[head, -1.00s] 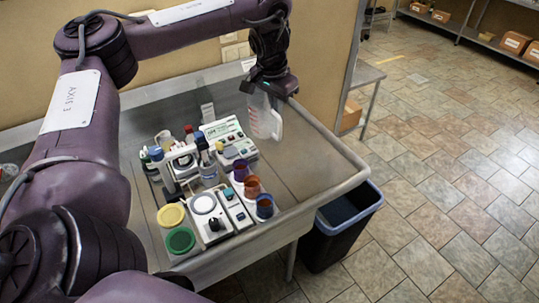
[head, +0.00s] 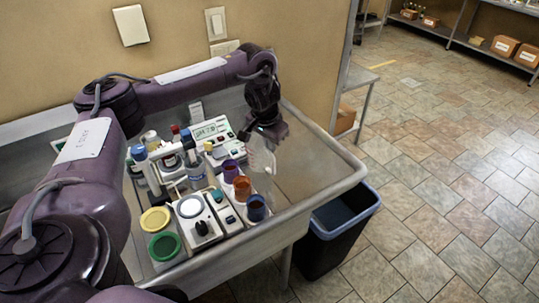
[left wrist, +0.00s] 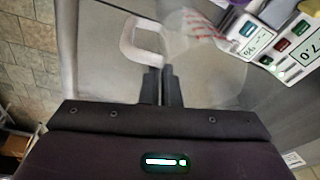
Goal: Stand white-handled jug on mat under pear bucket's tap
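The clear jug (head: 262,168) has red markings and a white handle; the handle (left wrist: 137,42) shows best in the left wrist view. My left gripper (head: 263,133) is above the jug in the head view. Its fingertips (left wrist: 158,72) are close together at the handle, shut on it, with the jug hanging below. The jug is over the right part of the metal bench; I cannot tell whether it touches the surface. No bucket, tap or mat can be made out in these views. My right gripper is not in view.
Left of the jug stand purple, orange and blue cups (head: 242,188), a white scale (head: 197,217), a meter (head: 212,131), bottles, and yellow and green lids (head: 164,247). The metal bench (head: 310,165) is clear to the right. A dark bin (head: 340,230) stands on the floor beside it.

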